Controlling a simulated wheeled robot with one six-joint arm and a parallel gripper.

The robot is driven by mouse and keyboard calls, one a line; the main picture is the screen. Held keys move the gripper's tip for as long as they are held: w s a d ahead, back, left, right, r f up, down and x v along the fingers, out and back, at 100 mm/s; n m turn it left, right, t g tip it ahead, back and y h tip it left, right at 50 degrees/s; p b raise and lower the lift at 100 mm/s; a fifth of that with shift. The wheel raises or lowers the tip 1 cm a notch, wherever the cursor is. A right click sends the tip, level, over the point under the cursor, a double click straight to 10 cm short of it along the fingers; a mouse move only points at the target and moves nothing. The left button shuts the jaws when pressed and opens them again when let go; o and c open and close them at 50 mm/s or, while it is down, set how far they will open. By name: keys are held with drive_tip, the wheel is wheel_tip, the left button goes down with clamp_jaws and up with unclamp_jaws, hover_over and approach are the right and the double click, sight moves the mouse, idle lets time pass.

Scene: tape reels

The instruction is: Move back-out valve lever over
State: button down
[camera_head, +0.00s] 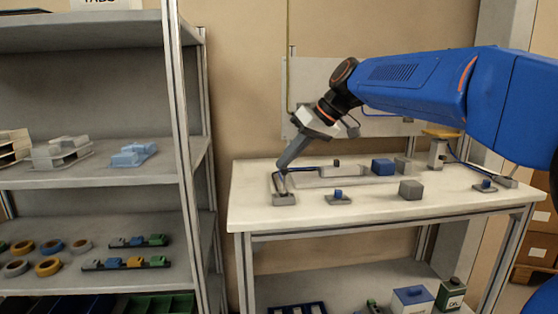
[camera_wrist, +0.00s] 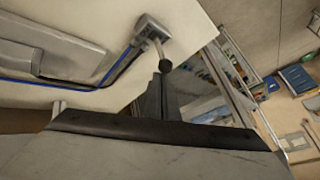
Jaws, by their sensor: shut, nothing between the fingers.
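A small grey valve block (camera_head: 284,200) sits at the left front corner of the white bench, with a short lever on it. In the wrist view the block (camera_wrist: 150,27) shows a thin pale lever (camera_wrist: 159,48) ending in a dark round knob (camera_wrist: 165,66). My gripper (camera_head: 281,167) reaches down from the right to just above this block. In the wrist view my gripper (camera_wrist: 160,85) is shut, its fingertips close to the knob. I cannot tell whether they touch it. No label naming the valve is readable.
The white bench (camera_head: 380,212) also carries a blue block (camera_head: 383,167), a grey cube (camera_head: 411,190), a small blue-topped fitting (camera_head: 338,197) and another fitting (camera_head: 485,186) at right. A blue line (camera_wrist: 75,83) runs to the valve block. A shelf rack (camera_head: 180,130) stands close at left.

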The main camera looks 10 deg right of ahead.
drive_tip(key=shift+f, duration=0.1)
idle(0.3)
drive_tip(key=shift+a+f, duration=0.25)
drive_tip(key=shift+a, duration=0.4)
